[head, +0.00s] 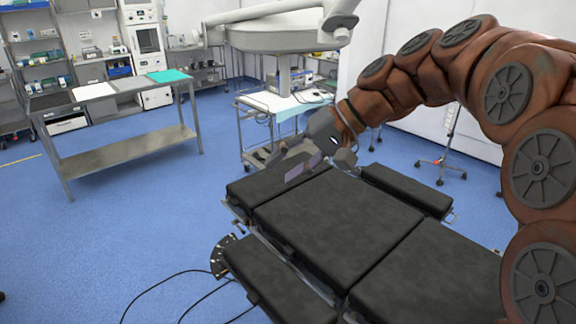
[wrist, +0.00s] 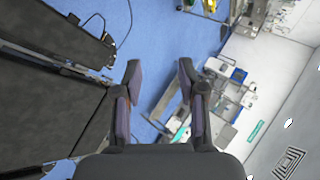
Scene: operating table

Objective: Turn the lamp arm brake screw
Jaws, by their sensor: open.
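A large white lamp head (head: 280,32) hangs at the top centre of the head view, with its arm joint (head: 340,14) at its right end, partly cut off by the frame. I cannot make out the brake screw in either view. My gripper (head: 290,163) is below the lamp, over the far end of the operating table (head: 325,225), apart from the lamp. In the wrist view my gripper (wrist: 158,75) is open, with nothing between its fingers; blue floor shows in the gap. The lamp does not clearly show there.
A metal side table (head: 120,90) stands at the left, with shelves (head: 30,60) behind it. A white trolley (head: 270,103) stands beyond the operating table. Cables (head: 180,275) lie on the floor at front left. Blue floor (head: 170,215) is open between the tables.

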